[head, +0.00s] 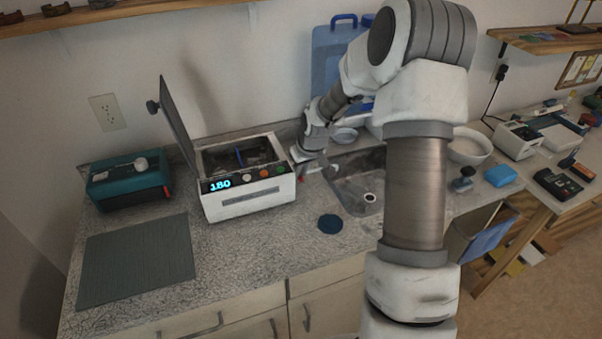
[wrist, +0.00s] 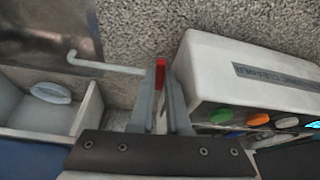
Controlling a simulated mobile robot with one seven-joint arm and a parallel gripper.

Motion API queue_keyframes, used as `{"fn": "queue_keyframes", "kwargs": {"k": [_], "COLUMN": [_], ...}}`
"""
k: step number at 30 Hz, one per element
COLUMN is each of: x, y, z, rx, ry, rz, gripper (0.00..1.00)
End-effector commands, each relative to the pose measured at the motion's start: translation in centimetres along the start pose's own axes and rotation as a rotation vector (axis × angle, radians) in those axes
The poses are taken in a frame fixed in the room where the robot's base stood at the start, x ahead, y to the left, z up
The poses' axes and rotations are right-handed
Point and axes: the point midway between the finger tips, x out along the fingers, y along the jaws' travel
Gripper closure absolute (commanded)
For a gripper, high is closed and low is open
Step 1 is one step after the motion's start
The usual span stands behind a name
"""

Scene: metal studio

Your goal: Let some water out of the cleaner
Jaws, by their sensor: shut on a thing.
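The white cleaner (head: 247,205) stands on the counter with its dark lid (head: 177,118) raised and its display reading 180. Its labelled side and coloured buttons show in the wrist view (wrist: 240,70). A red valve handle (wrist: 160,72) sits beside the cleaner's sink-side wall. A thin white drain pipe (wrist: 105,65) runs from near the handle towards the sink. My gripper (wrist: 165,92) is shut on the red handle, its fingers close to the cleaner's wall. In the head view my gripper (head: 303,168) is small and partly hidden at the cleaner's right side.
The metal sink basin (head: 358,186) lies right of the cleaner. A dark blue round lid (head: 330,224) lies on the counter in front. A teal box (head: 128,182) and a grey mat (head: 138,262) are at left. A white bowl (head: 468,150) stands beyond the sink.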

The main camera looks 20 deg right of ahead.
Motion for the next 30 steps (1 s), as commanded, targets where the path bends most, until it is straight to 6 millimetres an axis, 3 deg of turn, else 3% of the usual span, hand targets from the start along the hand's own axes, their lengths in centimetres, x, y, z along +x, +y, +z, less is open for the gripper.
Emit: {"fn": "queue_keyframes", "kwargs": {"k": [8,9,14,30], "x": [-0.04,-0.04,-0.03,-0.08], "y": [-0.01,-0.01,-0.03,-0.41], "z": [-0.03,-0.03,-0.03,-0.07], "rx": [0.000,0.000,-0.001,-0.005], "ry": [0.000,0.000,0.000,-0.002], "rz": [0.000,0.000,0.000,-0.005], "gripper": [1.00,0.84,0.55,0.55]}}
